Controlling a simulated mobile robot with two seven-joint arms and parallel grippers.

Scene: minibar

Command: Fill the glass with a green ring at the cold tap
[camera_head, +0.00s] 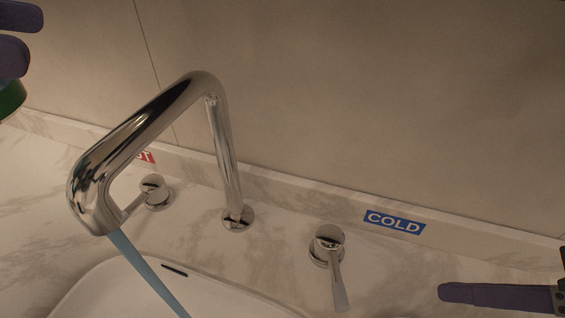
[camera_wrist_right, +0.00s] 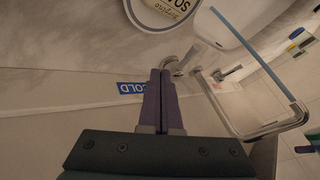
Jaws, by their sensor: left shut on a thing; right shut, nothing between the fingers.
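The chrome tap (camera_head: 145,135) stands behind the sink, and a blue stream of water (camera_head: 150,275) runs from its spout. The cold tap lever (camera_head: 338,285) points toward the front, beside the blue COLD label (camera_head: 395,222). My left gripper (camera_head: 15,38) is at the top left edge, shut, with a green part (camera_head: 12,98), apparently the glass's ring, just below its fingers. The rest of the glass is out of frame. My right gripper (camera_head: 452,293) is shut and empty, to the right of the cold lever. In the right wrist view its fingers (camera_wrist_right: 160,76) are together.
The hot tap handle (camera_head: 153,190) is partly behind the spout, near a red label (camera_head: 147,157). The white sink basin (camera_head: 100,285) lies below the stream. A white round container with lettering (camera_wrist_right: 165,12) stands on the counter in the right wrist view. The wall closes off the back.

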